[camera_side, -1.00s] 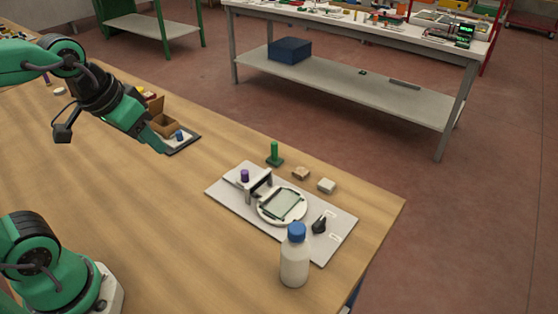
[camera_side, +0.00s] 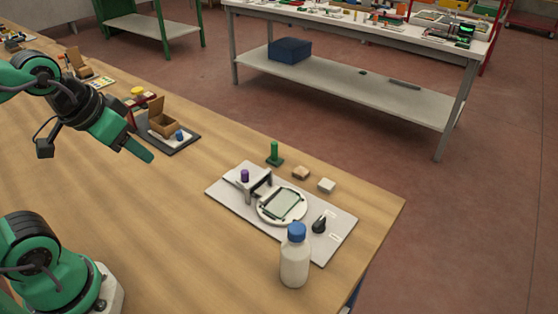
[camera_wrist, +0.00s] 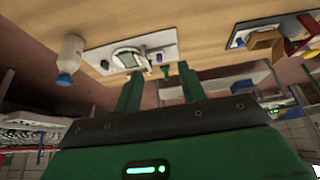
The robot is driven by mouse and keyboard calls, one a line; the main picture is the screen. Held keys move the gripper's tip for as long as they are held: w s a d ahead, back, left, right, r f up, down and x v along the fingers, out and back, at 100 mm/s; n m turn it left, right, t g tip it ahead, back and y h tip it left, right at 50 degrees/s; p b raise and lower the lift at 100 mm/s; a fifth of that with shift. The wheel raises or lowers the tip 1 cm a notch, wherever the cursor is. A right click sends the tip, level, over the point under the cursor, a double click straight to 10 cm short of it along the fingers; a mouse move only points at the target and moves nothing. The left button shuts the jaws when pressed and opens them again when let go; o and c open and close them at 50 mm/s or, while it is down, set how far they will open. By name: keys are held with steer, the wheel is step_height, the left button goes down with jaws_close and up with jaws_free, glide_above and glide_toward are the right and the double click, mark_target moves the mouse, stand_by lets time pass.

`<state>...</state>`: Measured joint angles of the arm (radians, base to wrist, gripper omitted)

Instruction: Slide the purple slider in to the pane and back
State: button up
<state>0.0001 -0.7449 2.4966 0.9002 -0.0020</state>
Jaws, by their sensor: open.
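The purple slider (camera_side: 245,176) stands upright on the left part of a grey base plate (camera_side: 226,196), beside a small grey bridge-like frame (camera_side: 262,184). The glass pane (camera_side: 285,205) lies on a round white disc to the right of the frame. In the wrist view the slider (camera_wrist: 159,57) and pane (camera_wrist: 128,60) show above the fingertips. My gripper (camera_side: 147,156) is up and left of the plate, well apart from the slider. In the wrist view its two green fingers (camera_wrist: 160,82) are spread, with nothing between them.
A white bottle with a blue cap (camera_side: 294,258) stands at the plate's front edge. A black knob (camera_side: 319,224) sits on the plate's right. A green post (camera_side: 274,153) and two small blocks (camera_side: 301,173) stand behind. A cardboard box (camera_side: 162,120) is on a dark tray farther left.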

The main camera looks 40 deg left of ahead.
steer(key=n+g, duration=0.4)
steer(key=g, duration=0.1)
glide_above(244, 171)
steer(key=f, duration=1.2)
steer(key=shift+s+f, duration=0.25)
steer(key=shift+s, duration=0.1)
steer(key=shift+w+d+f+n+g, duration=0.15)
steer(key=shift+w+f+n+g, duration=0.2)
steer(key=shift+f, duration=0.15)
steer(key=shift+f, duration=3.9)
